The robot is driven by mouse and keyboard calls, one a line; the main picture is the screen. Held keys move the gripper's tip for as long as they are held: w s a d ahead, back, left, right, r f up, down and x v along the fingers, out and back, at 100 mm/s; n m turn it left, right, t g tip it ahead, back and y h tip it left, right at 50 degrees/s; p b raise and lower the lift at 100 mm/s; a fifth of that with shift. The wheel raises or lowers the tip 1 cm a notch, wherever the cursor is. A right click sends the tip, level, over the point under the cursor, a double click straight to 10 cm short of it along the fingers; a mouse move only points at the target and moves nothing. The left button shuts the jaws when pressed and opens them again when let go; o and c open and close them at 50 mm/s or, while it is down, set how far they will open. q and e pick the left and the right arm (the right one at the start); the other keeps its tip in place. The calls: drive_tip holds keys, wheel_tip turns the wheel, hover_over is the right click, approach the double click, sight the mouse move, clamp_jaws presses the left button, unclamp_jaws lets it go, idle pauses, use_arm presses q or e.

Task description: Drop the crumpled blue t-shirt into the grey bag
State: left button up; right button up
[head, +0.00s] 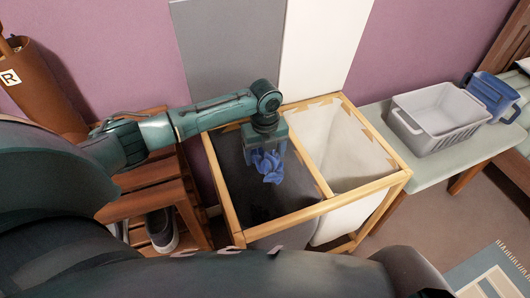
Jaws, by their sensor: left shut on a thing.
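The crumpled blue t-shirt (268,167) hangs from my left gripper (267,152), which is shut on it. The gripper points down over the grey bag (239,187), the left compartment of a wooden-framed hamper. The shirt shows against the dark inside of the bag; how far it is below the rim is hard to tell. The gripper's fingers are partly hidden by its own body and the cloth. My right gripper is not in view.
A white bag (350,150) fills the hamper's right compartment, behind a wooden divider (312,165). A bench (425,170) at right holds a grey basket (440,118) and a blue item (492,95). A slatted wooden rack (150,196) with a shoe (161,230) stands left.

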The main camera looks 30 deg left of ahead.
use_arm(q)
drive_tip(key=shift+f, duration=0.1)
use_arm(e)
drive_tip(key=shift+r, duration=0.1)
use_arm(q)
drive_tip(key=o, duration=1.1)
wheel_tip(320, 180, up, 4)
drive_tip(key=shift+r+p, duration=0.1)
drive_tip(key=shift+p, duration=0.5)
wheel_tip(320, 180, up, 8)
drive_tip(key=shift+p, duration=0.75)
drive_tip(key=shift+r, duration=0.5)
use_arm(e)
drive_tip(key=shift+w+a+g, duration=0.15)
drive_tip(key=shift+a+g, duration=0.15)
